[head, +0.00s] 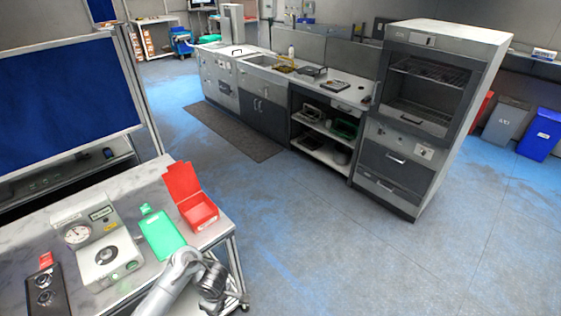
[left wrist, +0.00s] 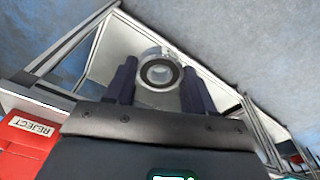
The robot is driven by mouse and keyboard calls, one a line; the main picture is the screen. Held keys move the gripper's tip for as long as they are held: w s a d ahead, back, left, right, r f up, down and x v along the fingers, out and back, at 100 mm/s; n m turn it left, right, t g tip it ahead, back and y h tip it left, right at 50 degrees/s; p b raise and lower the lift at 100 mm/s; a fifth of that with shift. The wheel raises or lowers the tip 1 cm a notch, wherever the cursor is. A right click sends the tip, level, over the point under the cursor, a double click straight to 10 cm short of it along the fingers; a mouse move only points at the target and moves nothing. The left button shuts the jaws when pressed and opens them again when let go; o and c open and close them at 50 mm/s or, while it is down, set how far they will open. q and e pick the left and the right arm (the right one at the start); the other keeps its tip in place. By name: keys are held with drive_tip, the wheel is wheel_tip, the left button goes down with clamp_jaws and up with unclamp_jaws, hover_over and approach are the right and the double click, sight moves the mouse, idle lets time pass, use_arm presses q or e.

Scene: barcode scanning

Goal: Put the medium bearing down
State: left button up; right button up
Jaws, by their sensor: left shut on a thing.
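The medium bearing (left wrist: 159,74), a metal ring with a dark inner band, sits between the two dark fingers of my left gripper (left wrist: 158,85) in the left wrist view. The gripper is shut on it. In the head view my left arm comes in at the bottom, and its dark gripper end (head: 213,288) is by the table's front right corner; the bearing cannot be made out there. My right gripper is not in view.
A red surface marked REJECT (left wrist: 33,127) shows in the wrist view. Floor lies right of the table.

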use_arm(q)
drive_tip(key=shift+w+d+r+m, duration=0.1)
drive_tip(key=shift+w+r+m, duration=0.4)
drive_tip(key=shift+w+r, duration=0.2)
drive_tip(key=shift+w+d+r+m, duration=0.2)
drive_tip(key=shift+r+m, duration=0.1)
drive_tip(key=shift+r, duration=0.2)
drive_tip(key=w+d+r+m, duration=0.25)
drive_tip(key=r+m, duration=0.45)
drive_tip(key=r, duration=0.4)
drive_tip(key=s+a+r+m+h, duration=0.1)
drive_tip(key=s+a+r+m, duration=0.1)
drive_tip(key=s+a+m, duration=0.25)
wheel_tip(320, 180, up, 15)
drive_tip(key=p, duration=1.5)
drive_tip(key=shift+w+a+r+t, duration=0.15)
drive_tip(key=shift+w+a+t, duration=0.15)
drive_tip(key=shift+w, duration=0.15)
